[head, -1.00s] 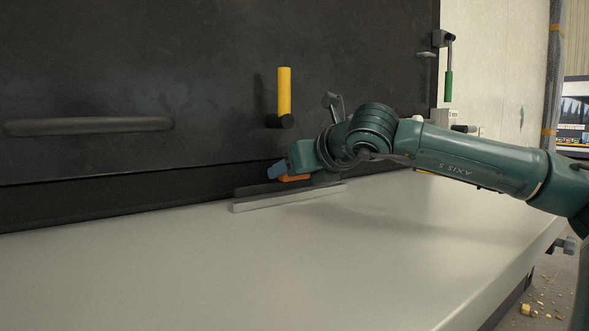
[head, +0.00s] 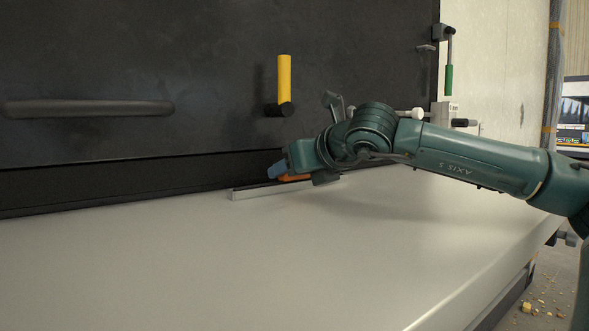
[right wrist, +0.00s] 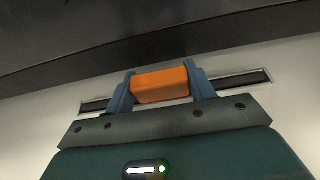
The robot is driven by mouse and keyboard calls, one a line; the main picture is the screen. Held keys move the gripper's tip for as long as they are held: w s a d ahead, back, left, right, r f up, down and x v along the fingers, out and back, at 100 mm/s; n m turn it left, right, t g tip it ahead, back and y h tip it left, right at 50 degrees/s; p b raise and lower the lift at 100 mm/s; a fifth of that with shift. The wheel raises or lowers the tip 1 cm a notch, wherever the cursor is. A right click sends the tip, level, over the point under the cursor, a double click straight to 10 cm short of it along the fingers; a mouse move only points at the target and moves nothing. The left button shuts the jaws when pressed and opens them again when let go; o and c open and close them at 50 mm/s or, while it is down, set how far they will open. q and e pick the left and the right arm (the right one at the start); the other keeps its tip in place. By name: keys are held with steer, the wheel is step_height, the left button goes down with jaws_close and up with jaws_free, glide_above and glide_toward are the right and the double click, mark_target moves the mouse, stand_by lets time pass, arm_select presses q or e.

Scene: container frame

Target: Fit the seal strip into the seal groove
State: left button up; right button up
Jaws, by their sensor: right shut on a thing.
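My right gripper (head: 282,172) has its blue fingers shut on an orange block (right wrist: 162,85), which looks like the grip of the seal strip. The dark strip (head: 252,187) runs along the pale rail (head: 252,194) that forms the seal groove, on the white tabletop near the black wall. In the right wrist view a dark band (right wrist: 243,79) shows between pale rims on both sides of the fingers. The strip lines up with the rail, but I cannot tell how deep it sits. The gripper hides the middle. My left gripper is out of view.
The white tabletop (head: 200,260) is clear in front of the rail. The black wall (head: 200,70) behind it carries a yellow handle (head: 284,78) and a long dark bar handle (head: 90,108). A green-handled lever (head: 449,80) hangs at the right.

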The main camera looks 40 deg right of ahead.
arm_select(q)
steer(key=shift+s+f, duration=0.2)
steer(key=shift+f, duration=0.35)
arm_select(e)
steer(key=shift+f, duration=0.2)
steer(key=o, duration=1.1)
steer(key=b+v, duration=0.2)
steer(key=v, duration=0.9)
steer(key=shift+s+r, duration=0.15)
steer(key=shift+s, duration=0.15)
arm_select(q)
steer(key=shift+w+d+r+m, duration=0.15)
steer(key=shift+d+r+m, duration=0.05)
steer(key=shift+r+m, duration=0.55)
arm_select(e)
steer(key=shift+v, duration=0.75)
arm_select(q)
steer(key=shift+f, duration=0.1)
